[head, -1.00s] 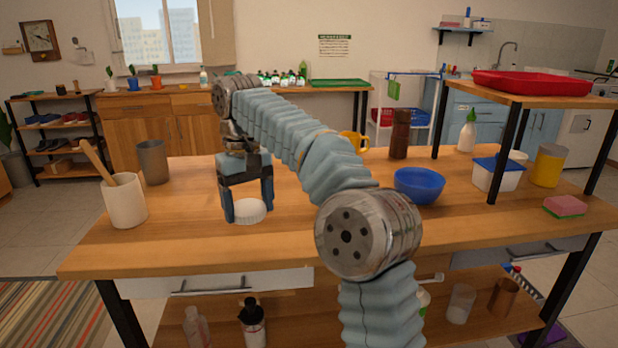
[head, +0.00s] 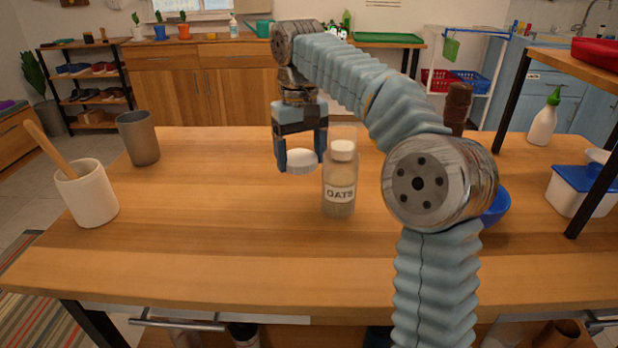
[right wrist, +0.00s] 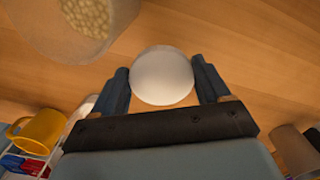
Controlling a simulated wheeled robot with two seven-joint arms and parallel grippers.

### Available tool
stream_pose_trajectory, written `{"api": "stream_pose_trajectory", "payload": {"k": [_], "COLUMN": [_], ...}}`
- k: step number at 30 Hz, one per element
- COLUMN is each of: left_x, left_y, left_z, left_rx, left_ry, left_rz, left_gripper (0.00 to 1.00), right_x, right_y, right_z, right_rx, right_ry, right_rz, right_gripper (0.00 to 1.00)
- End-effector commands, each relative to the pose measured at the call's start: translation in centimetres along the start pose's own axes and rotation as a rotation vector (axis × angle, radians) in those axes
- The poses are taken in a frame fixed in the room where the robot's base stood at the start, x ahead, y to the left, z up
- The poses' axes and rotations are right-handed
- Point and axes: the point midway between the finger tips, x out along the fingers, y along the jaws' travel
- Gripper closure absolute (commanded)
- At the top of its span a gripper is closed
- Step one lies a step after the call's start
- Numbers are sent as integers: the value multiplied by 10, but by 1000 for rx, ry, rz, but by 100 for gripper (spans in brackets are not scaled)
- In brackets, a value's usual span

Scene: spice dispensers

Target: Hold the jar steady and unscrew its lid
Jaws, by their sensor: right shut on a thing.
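My right gripper (head: 301,158) points down over the table, shut on a round white lid (head: 303,162). The lid also shows between both fingertips in the right wrist view (right wrist: 162,76). A clear jar (head: 339,184) with pale contents and a label stands upright just right of the gripper in the head view. A white patch shows near the jar's top; I cannot tell what it is. In the right wrist view the jar (right wrist: 84,18) is at the upper left, cut off by the edge, with a gap to the lid. My left gripper is not in view.
A white crock (head: 88,196) with a wooden tool and a grey cup (head: 138,138) stand at the left. A blue bowl (head: 496,207) is partly behind my arm. A blue-lidded tub (head: 578,190) stands by the raised shelf at right. The table's front middle is clear.

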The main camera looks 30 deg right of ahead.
Motion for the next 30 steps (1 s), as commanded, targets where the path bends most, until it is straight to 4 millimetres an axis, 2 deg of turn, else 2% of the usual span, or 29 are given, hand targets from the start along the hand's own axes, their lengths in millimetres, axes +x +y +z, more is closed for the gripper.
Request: {"api": "stream_pose_trajectory", "payload": {"k": [1, 12, 24, 25, 30], "left_x": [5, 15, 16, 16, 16], "left_y": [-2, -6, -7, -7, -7], "left_z": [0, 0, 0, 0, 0], "left_rx": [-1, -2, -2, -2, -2], "left_ry": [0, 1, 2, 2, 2], "left_rz": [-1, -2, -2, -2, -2], "left_gripper": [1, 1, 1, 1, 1], "right_x": [13, 61, 68, 68, 67], "right_y": [0, 0, 0, 0, 0], "right_z": [0, -2, -2, -2, -2], "right_rx": [0, 1, 1, 1, 1], "right_ry": [-4, -2, -1, -1, 0], "right_rz": [0, 0, 0, 0, 0], "right_gripper": [61, 61, 61, 23, 0]}}
